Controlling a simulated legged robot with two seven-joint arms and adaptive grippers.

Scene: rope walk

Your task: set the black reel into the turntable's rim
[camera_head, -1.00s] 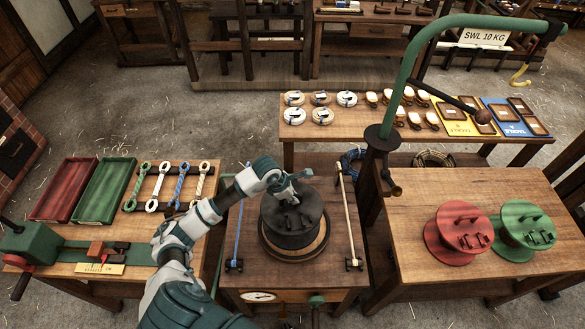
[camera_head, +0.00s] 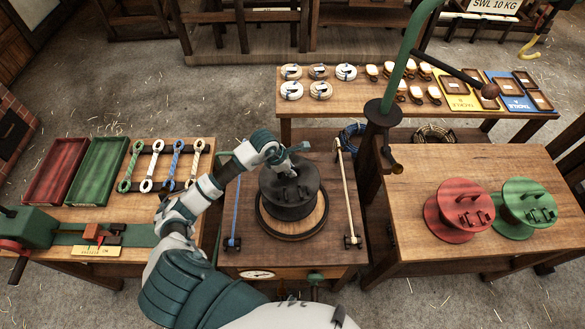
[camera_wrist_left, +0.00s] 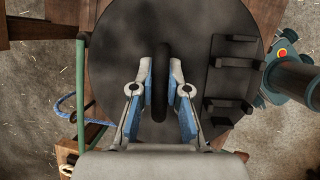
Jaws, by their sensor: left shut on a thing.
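The black reel (camera_head: 289,205) is at the turntable on the middle bench. It is a dark drum with round flanges and small blocks on top. My left gripper (camera_head: 283,167) is shut on the reel's upright handle, which shows between the blue-padded fingers in the left wrist view (camera_wrist_left: 161,95). The turntable (camera_head: 318,218) is a round wooden disc with a dark rim. Its wood shows in front and to the right of the reel, and the reel hides its far part. I cannot tell whether the reel touches the disc. My right gripper is not seen.
A red reel (camera_head: 460,216) and a green reel (camera_head: 528,214) stand on the right bench. A blue rod (camera_head: 233,217) and a pale rod (camera_head: 347,202) flank the turntable. A crane post (camera_head: 383,115) rises behind right. Trays and links lie on the left bench.

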